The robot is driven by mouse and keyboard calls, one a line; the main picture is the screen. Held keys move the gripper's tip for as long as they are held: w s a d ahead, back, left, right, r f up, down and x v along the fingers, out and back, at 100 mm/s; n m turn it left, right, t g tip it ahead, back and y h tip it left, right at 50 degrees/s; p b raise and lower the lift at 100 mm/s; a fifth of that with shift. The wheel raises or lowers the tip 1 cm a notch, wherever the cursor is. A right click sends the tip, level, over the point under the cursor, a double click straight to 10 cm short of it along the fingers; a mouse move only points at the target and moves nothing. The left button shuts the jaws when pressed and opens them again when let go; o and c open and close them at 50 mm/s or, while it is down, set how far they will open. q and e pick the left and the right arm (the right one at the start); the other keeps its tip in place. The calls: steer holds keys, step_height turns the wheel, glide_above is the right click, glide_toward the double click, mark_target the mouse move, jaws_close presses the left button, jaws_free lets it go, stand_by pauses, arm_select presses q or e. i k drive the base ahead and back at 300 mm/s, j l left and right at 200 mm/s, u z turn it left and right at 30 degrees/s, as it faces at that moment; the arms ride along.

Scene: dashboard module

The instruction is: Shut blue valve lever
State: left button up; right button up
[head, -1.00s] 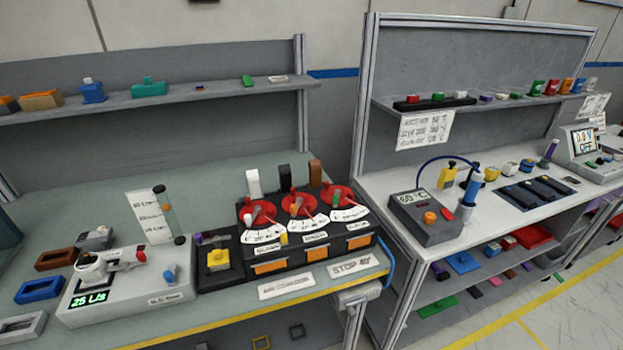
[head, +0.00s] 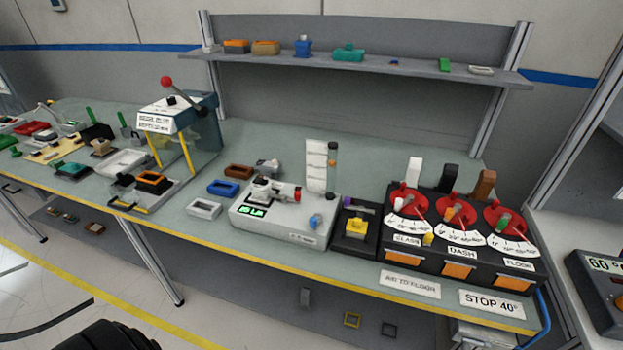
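A small blue lever (head: 316,221) stands on the right part of a pale grey flow unit (head: 265,225) on the bench. The unit has a lit green display (head: 253,211), too small to read surely, and a red-ended fitting (head: 297,194) on top. A clear upright tube with an orange float (head: 331,167) stands behind it. Whether the lever is turned open or shut is too small to tell. Neither of my grippers shows in the head view, and nothing touches the lever.
A black dial panel (head: 458,240) with three red dials stands to the right. A yellow-knobbed black box (head: 355,230) sits close beside the unit. Blue (head: 223,188) and white (head: 204,208) frames lie left. A press with a red-ball lever (head: 167,82) stands farther left.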

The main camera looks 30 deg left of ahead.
mark_target(316, 218)
steer(key=u, duration=1.1)
